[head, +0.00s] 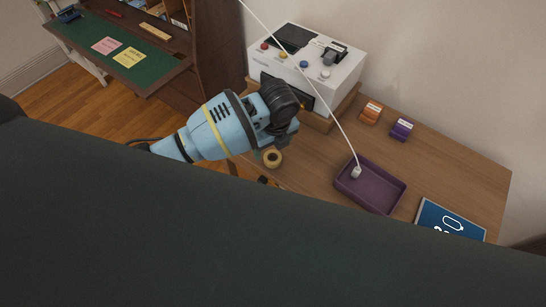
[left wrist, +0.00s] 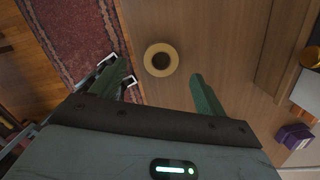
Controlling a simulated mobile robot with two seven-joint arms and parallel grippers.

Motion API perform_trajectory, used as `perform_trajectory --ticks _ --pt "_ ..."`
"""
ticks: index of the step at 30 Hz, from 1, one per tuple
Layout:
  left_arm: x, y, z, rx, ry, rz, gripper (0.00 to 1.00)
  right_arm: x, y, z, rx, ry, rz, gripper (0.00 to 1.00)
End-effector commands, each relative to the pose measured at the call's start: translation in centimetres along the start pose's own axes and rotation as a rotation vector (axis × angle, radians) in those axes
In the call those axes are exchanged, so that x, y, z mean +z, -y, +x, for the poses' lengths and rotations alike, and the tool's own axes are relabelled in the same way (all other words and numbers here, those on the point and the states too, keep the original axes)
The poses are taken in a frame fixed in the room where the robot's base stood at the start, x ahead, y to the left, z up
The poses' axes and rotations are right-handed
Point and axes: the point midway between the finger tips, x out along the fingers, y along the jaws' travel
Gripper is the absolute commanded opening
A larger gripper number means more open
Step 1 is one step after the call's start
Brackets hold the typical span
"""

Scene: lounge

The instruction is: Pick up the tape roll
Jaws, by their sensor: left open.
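The tape roll (head: 272,165) is a tan ring with a dark centre. It lies flat on the wooden table near its left front edge. In the left wrist view the tape roll (left wrist: 148,64) lies beyond my fingertips, between the lines of the two fingers. My left gripper (head: 272,138) is just behind and above it in the head view, pointing down at the table. In the left wrist view the left gripper (left wrist: 155,76) has its green fingers wide apart with nothing between them. My right gripper is not in view.
A white machine (head: 300,70) with coloured knobs stands behind my left gripper. An orange item (head: 371,112), a purple item (head: 401,130), a purple tray (head: 376,199) and a blue sign (head: 450,219) are to the right. A white cable with a plug (head: 356,172) crosses to the tray.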

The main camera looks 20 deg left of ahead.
Motion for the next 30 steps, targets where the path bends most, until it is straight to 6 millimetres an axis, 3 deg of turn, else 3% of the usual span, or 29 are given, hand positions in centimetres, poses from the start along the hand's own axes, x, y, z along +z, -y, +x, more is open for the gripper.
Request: perform_trajectory --ticks 4,13,22,30 --pt "-0.1 0.1 0.7 0.001 -0.001 -0.001 0.74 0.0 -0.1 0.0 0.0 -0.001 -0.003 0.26" --pt "-0.4 0.2 4.7 0.001 -0.001 -0.001 0.74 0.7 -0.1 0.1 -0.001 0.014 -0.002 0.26" --pt "-0.3 0.3 5.0 -0.003 0.002 -0.002 0.74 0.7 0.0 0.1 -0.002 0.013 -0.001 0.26" --pt "-0.3 0.3 5.0 -0.002 0.002 -0.002 0.41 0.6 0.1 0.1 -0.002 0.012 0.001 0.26"
